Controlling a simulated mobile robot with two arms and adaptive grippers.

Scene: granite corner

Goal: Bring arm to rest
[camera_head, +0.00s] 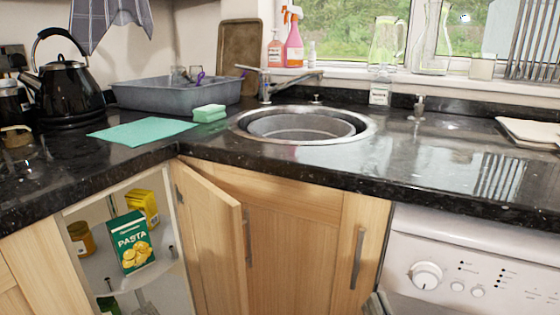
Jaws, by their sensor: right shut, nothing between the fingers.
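My right gripper (376,304) shows only as a small dark part at the bottom edge, in front of the gap between the sink cabinet and the white appliance. Most of it is cut off by the frame. It is shut and empty, apart from the counter and the cabinet handles. My left gripper is not in view.
A wooden corner cabinet door (212,240) stands open at the lower left. Inside are a green pasta box (131,243), a yellow box (143,206) and a jar (82,238). Above, the dark granite counter (400,165) holds a sink (300,127), kettle (65,92) and grey basin (175,96).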

